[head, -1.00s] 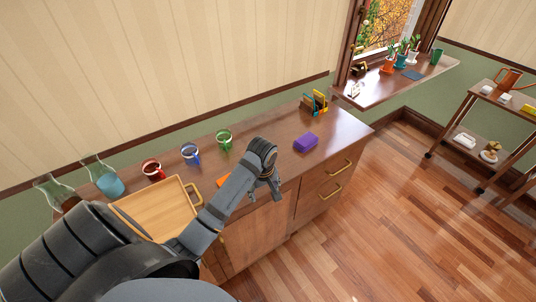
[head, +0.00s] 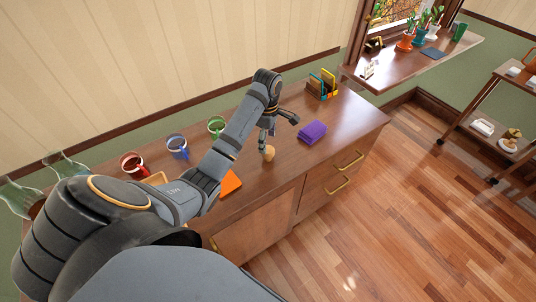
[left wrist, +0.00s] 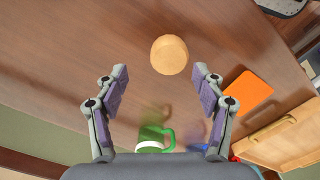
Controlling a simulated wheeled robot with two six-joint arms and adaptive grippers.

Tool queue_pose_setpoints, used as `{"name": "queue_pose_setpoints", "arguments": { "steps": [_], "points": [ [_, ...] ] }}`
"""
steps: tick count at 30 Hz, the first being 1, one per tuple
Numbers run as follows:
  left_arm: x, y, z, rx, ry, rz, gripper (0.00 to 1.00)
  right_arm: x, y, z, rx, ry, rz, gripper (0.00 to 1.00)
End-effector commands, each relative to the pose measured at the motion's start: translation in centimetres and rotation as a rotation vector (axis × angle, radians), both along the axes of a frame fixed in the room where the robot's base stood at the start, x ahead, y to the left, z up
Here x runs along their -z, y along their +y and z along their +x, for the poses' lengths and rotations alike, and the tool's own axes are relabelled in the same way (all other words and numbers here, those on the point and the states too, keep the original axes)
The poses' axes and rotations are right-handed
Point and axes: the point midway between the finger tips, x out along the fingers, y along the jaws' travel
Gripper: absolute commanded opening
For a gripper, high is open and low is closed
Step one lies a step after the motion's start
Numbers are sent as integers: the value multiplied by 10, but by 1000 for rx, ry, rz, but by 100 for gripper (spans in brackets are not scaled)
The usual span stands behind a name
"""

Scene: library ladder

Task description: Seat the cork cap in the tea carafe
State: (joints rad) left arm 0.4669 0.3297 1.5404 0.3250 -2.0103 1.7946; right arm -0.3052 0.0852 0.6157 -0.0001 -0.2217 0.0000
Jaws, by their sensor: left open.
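The cork cap (head: 269,152) is a small tan round piece on the brown cabinet top. In the left wrist view the cork cap (left wrist: 169,55) lies ahead of the fingertips, roughly in line with the gap between them. My left gripper (head: 268,139) points down close to the cap, with its fingers apart and nothing held. The open fingers (left wrist: 160,73) show clearly in the left wrist view. Two glass carafes stand at the far left: one (head: 15,197) at the picture edge, another (head: 62,163) partly behind my arm. I cannot tell which holds tea. My right gripper is out of view.
Red (head: 134,164), blue (head: 177,147) and green (head: 216,126) mugs line the back. A purple block (head: 312,131) and a colored rack (head: 322,85) stand to the right.

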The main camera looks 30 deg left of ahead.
Motion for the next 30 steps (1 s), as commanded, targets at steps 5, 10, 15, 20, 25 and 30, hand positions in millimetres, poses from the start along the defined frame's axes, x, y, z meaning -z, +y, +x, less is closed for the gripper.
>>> {"name": "queue_pose_setpoints", "arguments": {
  "steps": [5,10,15,20,25,30],
  "points": [
    [12,-2,-2,1,0,0,69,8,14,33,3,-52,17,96],
    [37,-6,-7,0,1,0,69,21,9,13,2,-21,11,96],
    [49,-6,-7,2,-2,-1,69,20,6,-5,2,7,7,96],
    [49,-6,-7,2,-2,-1,65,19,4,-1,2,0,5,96],
    [49,-6,-7,1,-2,0,42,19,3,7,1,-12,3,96],
    [49,-6,-7,1,-2,0,23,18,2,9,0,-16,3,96]
  ]
}}
